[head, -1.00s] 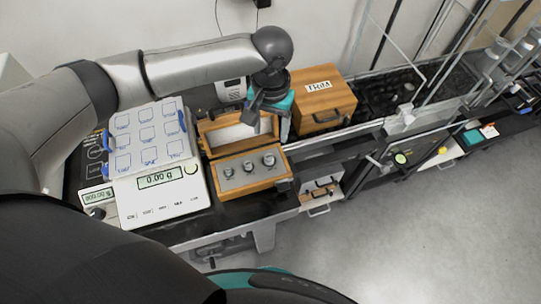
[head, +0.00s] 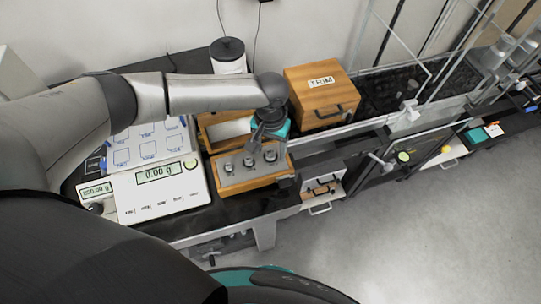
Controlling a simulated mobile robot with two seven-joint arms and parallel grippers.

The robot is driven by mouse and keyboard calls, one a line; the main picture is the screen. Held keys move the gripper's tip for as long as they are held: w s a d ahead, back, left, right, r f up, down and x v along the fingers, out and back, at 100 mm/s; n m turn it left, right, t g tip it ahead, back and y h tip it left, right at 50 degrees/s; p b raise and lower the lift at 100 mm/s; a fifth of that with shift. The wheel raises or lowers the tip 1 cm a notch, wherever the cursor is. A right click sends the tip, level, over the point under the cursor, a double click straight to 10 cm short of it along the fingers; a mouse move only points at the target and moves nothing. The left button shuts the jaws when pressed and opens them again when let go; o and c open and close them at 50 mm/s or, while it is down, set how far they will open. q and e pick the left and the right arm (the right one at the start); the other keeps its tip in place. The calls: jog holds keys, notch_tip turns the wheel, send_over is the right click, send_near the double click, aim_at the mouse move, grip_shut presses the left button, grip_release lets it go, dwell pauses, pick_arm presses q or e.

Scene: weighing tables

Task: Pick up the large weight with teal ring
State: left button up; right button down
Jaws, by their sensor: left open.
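A row of three metal weights stands in an open wooden box (head: 237,185) on the table. They are a left weight (head: 228,167), a middle weight (head: 248,161) and a right weight (head: 270,156). The right one looks largest; at this size I cannot make out a teal ring on any of them. My left gripper (head: 267,143), with a teal band on its body, is open and points down just above the right weight. It hides part of the box and its lid. I cannot tell whether its fingers touch the weight. My right gripper is not in view.
A scale (head: 158,204) with a lit display stands left of the box, with a marked white tray (head: 140,148) behind it. A closed wooden case (head: 322,92) stands behind right. A black-lidded white jar (head: 229,58) is behind my arm. The table's front edge is close to the box.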

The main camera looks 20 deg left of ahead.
pick_arm(q)
grip_shut()
dwell(0.4)
